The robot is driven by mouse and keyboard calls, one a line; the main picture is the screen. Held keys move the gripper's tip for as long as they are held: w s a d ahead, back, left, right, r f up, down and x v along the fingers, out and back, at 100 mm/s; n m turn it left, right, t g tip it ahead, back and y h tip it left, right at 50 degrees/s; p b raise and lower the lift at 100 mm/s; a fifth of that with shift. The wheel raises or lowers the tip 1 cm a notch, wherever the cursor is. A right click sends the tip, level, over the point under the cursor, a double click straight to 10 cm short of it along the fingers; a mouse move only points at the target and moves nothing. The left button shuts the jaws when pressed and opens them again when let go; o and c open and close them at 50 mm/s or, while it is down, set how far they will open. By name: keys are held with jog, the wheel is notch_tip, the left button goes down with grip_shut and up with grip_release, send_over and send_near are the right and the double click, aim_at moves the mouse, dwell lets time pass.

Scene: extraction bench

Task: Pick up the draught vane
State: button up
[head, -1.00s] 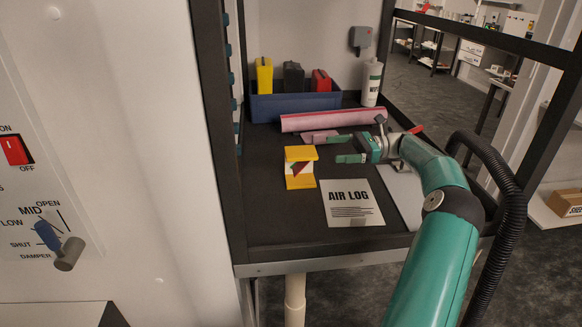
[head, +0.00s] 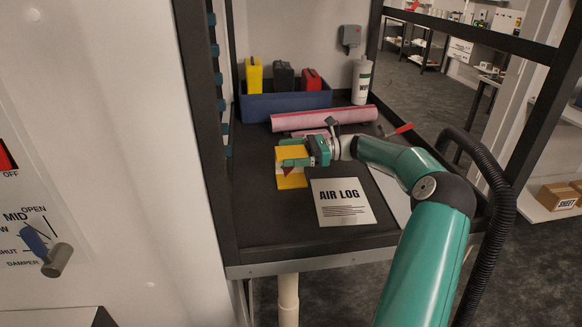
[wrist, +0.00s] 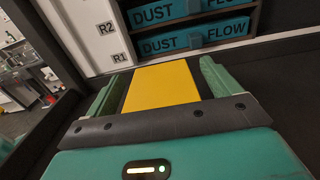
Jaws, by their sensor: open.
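The draught vane, a yellow piece with a dark red part in its middle, stands on the dark bench top (head: 262,225). In the head view its yellow base (head: 292,182) and top show, and my gripper (head: 281,166) covers much of its middle. My gripper is open and reaches in from the right, its fingers at the vane. In the wrist view the vane's yellow face (wrist: 162,86) lies between the two green fingers of my gripper (wrist: 163,80), with a narrow dark gap on the right. Contact on the left cannot be told.
A white AIR LOG sheet (head: 341,203) lies in front. A pink roll (head: 325,117) lies behind, before a blue bin (head: 290,105) with yellow, black and red cases. A white bottle (head: 361,82) stands back right. Dark frame posts bound the bench. Teal DUST FLOW boxes (wrist: 190,40) show beyond.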

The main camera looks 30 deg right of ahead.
jog(key=c, duration=1.6)
jog(key=shift+o, duration=0.2)
jog(key=shift+r, duration=0.15)
